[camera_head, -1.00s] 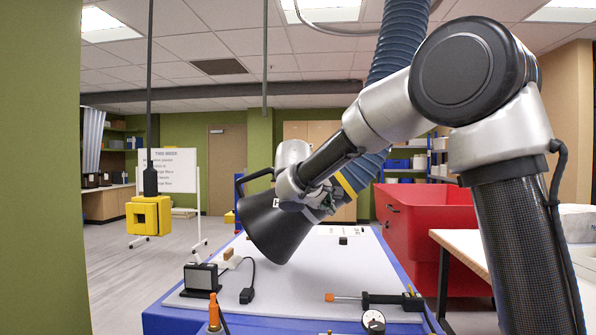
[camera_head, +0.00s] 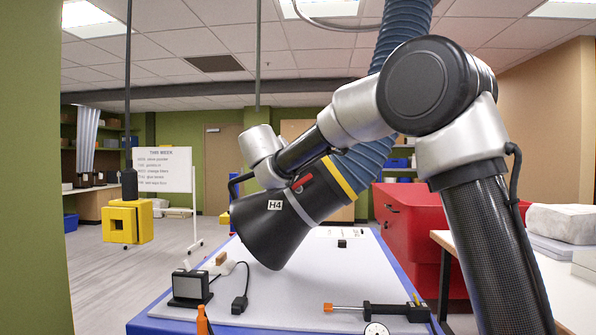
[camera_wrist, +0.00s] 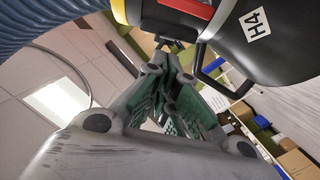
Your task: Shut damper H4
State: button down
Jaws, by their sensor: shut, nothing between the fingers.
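The black cone hood labelled H4 (camera_head: 268,222) hangs from a blue hose with a yellow band. Its red damper lever (camera_head: 302,182) sits above the grey collar and lies roughly along the hood's axis. In the wrist view the H4 hood (camera_wrist: 275,55) fills the upper right, with the red lever (camera_wrist: 188,7) partly cut off at the top edge. My gripper (camera_wrist: 172,65) is shut and empty, apart from the lever. In the head view its fingers are hidden behind the hood and my wrist.
A black bar handle (camera_head: 236,184) sticks out from the hood's left side. The table (camera_head: 352,278) below holds a black box (camera_head: 190,288) and several small tools. A red bin (camera_head: 405,225) stands right. A yellow block (camera_head: 127,222) hangs left.

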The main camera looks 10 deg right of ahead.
send_over(297, 185)
jog(key=w, duration=0.2)
jog(key=shift+w+a+f, duration=0.1)
jog(key=shift+a+f, duration=0.25)
jog(key=shift+f, duration=0.3)
jog(key=shift+s+d+f, duration=0.15)
jog(key=shift+s+f, duration=0.25)
jog(key=shift+s, duration=0.15)
jog(key=shift+s+d+f, duration=0.15)
jog(key=shift+s+f, duration=0.25)
jog(key=shift+s, duration=0.1)
jog(key=shift+s+d+f, duration=0.25)
jog(key=shift+s+f, duration=0.1)
jog(key=shift+f, duration=0.25)
jog(key=shift+a, duration=0.1)
